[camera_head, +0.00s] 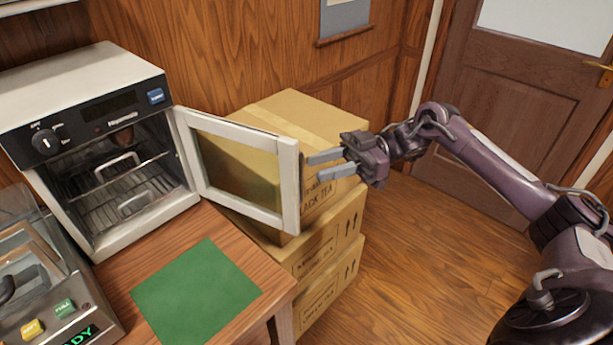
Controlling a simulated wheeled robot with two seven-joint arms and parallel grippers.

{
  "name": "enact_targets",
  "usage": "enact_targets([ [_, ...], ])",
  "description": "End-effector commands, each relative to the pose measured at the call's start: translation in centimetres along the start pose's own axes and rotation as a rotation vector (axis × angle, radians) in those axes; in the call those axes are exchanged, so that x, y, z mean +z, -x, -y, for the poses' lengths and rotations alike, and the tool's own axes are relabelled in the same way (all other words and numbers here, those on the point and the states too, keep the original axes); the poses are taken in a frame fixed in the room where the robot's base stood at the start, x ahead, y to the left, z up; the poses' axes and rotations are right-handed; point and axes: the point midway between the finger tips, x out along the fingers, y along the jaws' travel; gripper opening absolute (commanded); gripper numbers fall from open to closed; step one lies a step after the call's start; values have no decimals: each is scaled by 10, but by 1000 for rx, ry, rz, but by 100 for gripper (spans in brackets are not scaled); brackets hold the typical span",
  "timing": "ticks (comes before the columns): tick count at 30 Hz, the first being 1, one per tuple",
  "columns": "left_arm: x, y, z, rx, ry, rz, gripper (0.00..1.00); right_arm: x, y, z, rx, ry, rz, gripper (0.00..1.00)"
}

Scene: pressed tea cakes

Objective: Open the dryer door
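The dryer (72,85) is a white box with a black control strip, standing at the back left of the table. Its white-framed glass door (292,184) hangs on the right side and stands wide open, swung out to the right. The wire racks inside (128,192) are in plain sight. My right gripper (328,166) is just right of the door's free edge, in front of the boxes. Its two fingers are apart, point left and hold nothing; a small gap shows between them and the door. My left gripper is not in view.
A green mat (197,293) lies on the wooden table (232,238) in front of the dryer. A machine with coloured buttons (45,300) stands at the lower left. Stacked cardboard boxes (318,112) stand behind and right of the door. The floor (425,265) at right is clear.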

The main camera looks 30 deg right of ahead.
Motion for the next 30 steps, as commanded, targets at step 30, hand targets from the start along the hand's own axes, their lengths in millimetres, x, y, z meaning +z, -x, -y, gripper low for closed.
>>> enact_targets([
  [30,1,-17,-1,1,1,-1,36,24,24,-13,41,14,3,33],
])
